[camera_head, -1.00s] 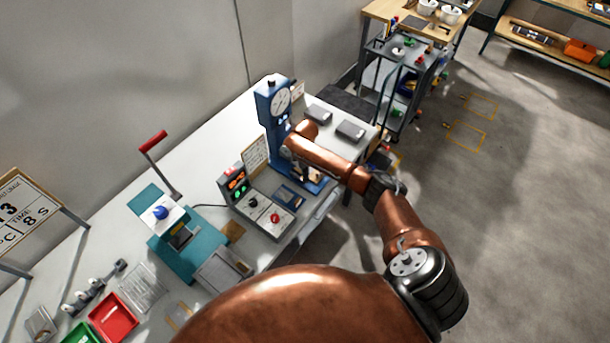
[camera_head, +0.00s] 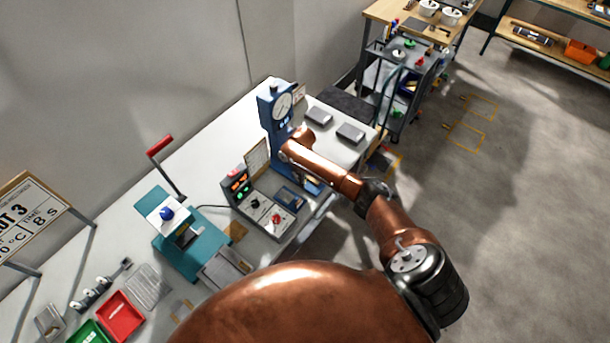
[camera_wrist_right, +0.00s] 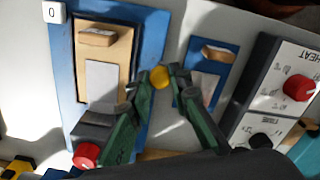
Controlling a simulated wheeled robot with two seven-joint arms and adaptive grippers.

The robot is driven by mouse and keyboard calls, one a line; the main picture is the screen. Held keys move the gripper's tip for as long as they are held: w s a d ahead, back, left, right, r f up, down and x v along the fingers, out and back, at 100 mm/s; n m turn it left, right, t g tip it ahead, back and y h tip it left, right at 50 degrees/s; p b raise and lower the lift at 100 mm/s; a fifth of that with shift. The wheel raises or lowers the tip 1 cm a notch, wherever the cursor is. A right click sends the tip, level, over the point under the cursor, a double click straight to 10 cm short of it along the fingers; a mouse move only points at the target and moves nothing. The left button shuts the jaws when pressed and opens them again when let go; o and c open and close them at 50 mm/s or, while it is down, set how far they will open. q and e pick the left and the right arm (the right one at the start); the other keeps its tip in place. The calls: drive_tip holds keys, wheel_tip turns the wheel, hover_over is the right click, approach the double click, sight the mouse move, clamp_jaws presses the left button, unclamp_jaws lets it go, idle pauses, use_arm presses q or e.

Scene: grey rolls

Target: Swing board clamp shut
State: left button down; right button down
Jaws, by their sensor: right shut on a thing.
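The blue press with a round dial (camera_head: 284,106) stands on the bench in the head view, my right arm reaching in front of it. In the right wrist view, its blue base (camera_wrist_right: 66,75) carries a tan board (camera_wrist_right: 121,61) with a pale grey plate on it. My right gripper (camera_wrist_right: 161,78) has green fingers closed around a round yellow knob (camera_wrist_right: 160,77), beside the board's right edge. The knob seems to be the clamp's handle; the clamp's arm is mostly hidden by the fingers. My left gripper is out of view.
The control box with HEAT and red knobs (camera_head: 265,210) stands close beside the press. A small blue fixture (camera_wrist_right: 207,80) lies between them. A teal press with a red-handled lever (camera_head: 190,255) is farther left. Grey blocks (camera_head: 350,133) lie at the bench's right end.

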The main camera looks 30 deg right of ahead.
drive_tip(key=m+p, duration=0.1)
drive_tip(key=a+m+p, duration=0.1)
drive_tip(key=m, duration=0.1)
drive_tip(key=shift+a+r, duration=0.15)
drive_tip(key=shift+a, duration=0.1)
drive_tip(key=m, duration=0.1)
drive_tip(key=a+m+p, duration=0.1)
drive_tip(key=m, duration=0.1)
drive_tip(key=shift+w+a+m, duration=0.25)
drive_tip(key=shift+w+m, duration=0.05)
drive_tip(key=shift+w, duration=0.05)
drive_tip(key=m, duration=0.1)
drive_tip(key=a+m, duration=0.1)
drive_tip(key=m, duration=0.1)
drive_tip(key=shift+w+p, duration=0.4)
drive_tip(key=shift+w+a+m, duration=0.25)
drive_tip(key=shift+w+m, duration=0.05)
drive_tip(key=shift+m, duration=0.6)
drive_tip(key=c, duration=1.8)
unclamp_jaws()
drive_tip(key=shift+o, duration=0.2)
wheel_tip(320, 180, up, 12)
